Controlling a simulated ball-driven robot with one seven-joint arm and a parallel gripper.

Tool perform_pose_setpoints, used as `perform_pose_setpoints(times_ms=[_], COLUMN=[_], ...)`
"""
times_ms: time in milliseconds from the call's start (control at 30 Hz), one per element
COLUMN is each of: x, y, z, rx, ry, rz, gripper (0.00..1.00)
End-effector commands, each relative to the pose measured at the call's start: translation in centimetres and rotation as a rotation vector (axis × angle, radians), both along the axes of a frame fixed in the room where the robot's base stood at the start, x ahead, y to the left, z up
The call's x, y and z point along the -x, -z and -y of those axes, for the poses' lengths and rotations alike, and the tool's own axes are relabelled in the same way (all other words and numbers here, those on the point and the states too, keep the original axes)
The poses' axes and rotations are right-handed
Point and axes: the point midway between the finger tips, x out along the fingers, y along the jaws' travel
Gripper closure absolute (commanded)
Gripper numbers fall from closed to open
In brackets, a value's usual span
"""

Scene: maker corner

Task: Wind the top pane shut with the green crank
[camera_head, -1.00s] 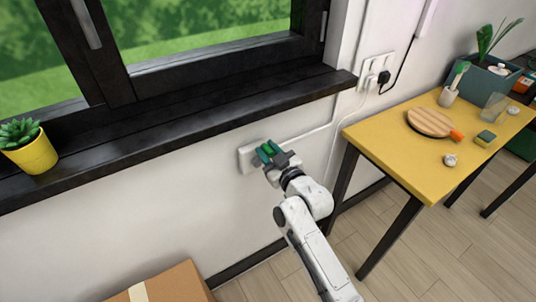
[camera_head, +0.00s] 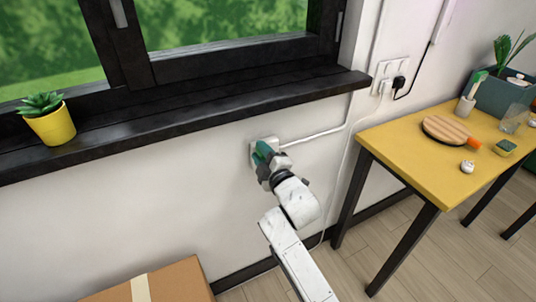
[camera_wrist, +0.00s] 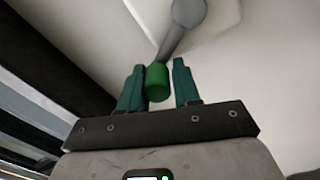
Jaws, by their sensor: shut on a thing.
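The green crank handle (camera_wrist: 157,85) sits between the two teal fingers of my gripper (camera_wrist: 158,72) in the wrist view, and my gripper is shut on it. A grey crank arm (camera_wrist: 174,42) runs from the handle up to a round grey hub (camera_wrist: 189,11) on a pale housing. In the head view my gripper (camera_head: 264,153) is at the white wall box (camera_head: 254,145) below the sill and largely hides the crank. The dark-framed window (camera_head: 215,67) shows only its lower part; the top pane is out of view.
The black sill (camera_head: 190,118) juts out above my gripper, with a potted succulent (camera_head: 52,126) on its left. A yellow table (camera_head: 405,155) stands at the right. A cardboard box (camera_head: 180,280) is on the floor below. The wall left of the crank is clear.

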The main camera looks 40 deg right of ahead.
Motion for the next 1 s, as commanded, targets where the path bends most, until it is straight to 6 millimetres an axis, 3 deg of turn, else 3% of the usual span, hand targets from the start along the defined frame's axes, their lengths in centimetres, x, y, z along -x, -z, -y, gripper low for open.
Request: perform_pose_setpoints(times_ms=[500,1000], x=[-0.3,-0.5], y=[2.0,2.9], z=[-1.3,-1.9], rx=[0.44,0.627], ry=[0.01,0.008], rz=[-0.124,-0.175], gripper=[1.0,1.0])
